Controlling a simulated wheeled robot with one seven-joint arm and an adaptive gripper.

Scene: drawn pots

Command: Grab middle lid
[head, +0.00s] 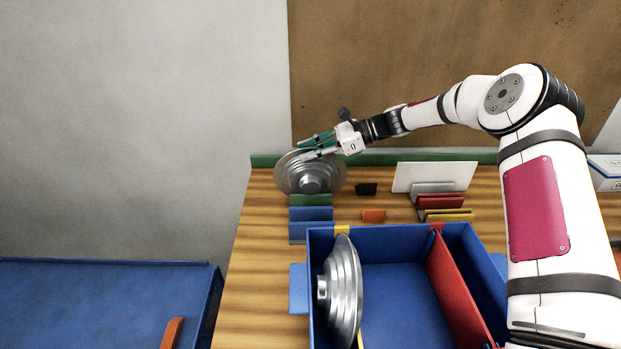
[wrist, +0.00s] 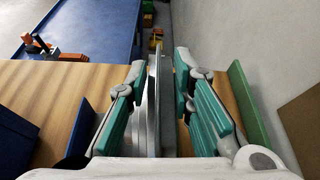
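A round silver lid (head: 310,178) with a knob stands on edge at the back left of the wooden table. My gripper (head: 310,147) is at its upper rim. In the wrist view the lid (wrist: 154,105) shows edge-on between the two green-padded fingers of my gripper (wrist: 160,68). The fingers are apart, with the lid nearer the left finger and a gap to the right one. A second silver lid (head: 346,290) stands on edge in the left part of the blue bin (head: 400,231). I see no third lid.
Blue holders (head: 312,214) stand just in front of the back lid. A green strip (head: 400,158) runs along the table's back edge by the wall. A white panel (head: 434,176) stands in a rack to the right. A blue table (head: 100,300) is at the left.

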